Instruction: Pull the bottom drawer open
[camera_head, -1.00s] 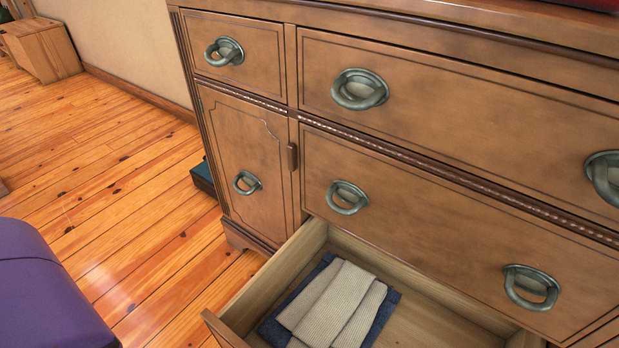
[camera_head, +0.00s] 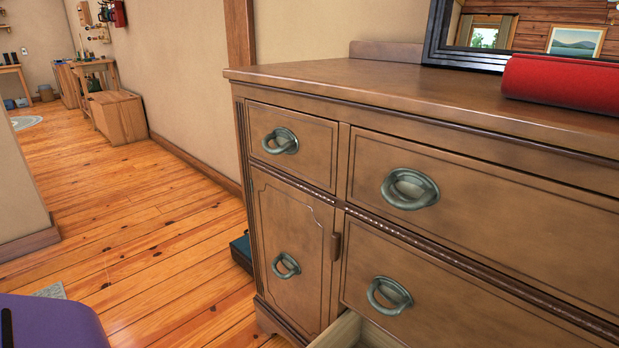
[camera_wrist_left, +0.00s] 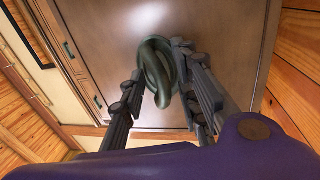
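The bottom drawer (camera_head: 341,330) of the wooden dresser stands open. In the head view only a corner of its pale side wall shows at the lower edge. Its front and contents are out of that view. In the left wrist view a dark green ring handle (camera_wrist_left: 158,72) hangs on a brown wooden panel (camera_wrist_left: 228,40). My left gripper (camera_wrist_left: 164,85) has its fingers on both sides of this handle. They look spread, with gaps beside the ring. My right gripper is in neither view.
The dresser (camera_head: 490,130) has closed upper drawers and a closed door (camera_head: 290,235). A red roll (camera_head: 562,88) lies on top by a dark-framed mirror (camera_head: 437,40). The floor (camera_head: 150,250) to the left is mostly clear.

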